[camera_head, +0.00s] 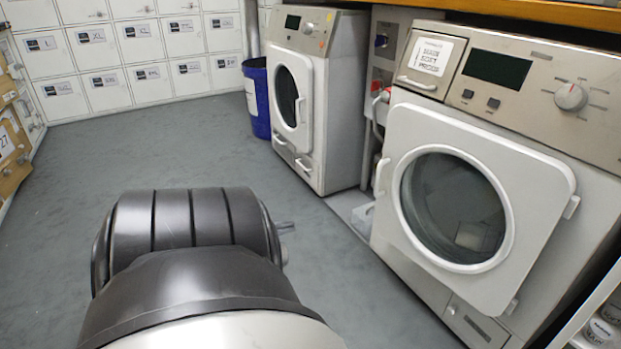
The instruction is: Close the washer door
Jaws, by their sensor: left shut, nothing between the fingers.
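The near washer (550,140) stands at the right, with a dark display and a knob on its panel. Its white square door (545,185) has a round glass window, a handle (381,178) on the left edge and hinges on the right. The door lies over or close to the washer's front; I cannot tell whether it is latched. My left gripper (285,227) is mostly hidden behind my dark arm at the bottom centre. Only a small grey tip shows, shut and empty, over the floor left of the washer and apart from the door. My right gripper is out of view.
A second washer (335,110) with a round door stands farther back. A blue bin (258,100) is beside it, before white lockers (150,60). A wooden counter (540,10) runs above the washers. A shelf edge is at bottom right. The grey floor (170,140) is clear.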

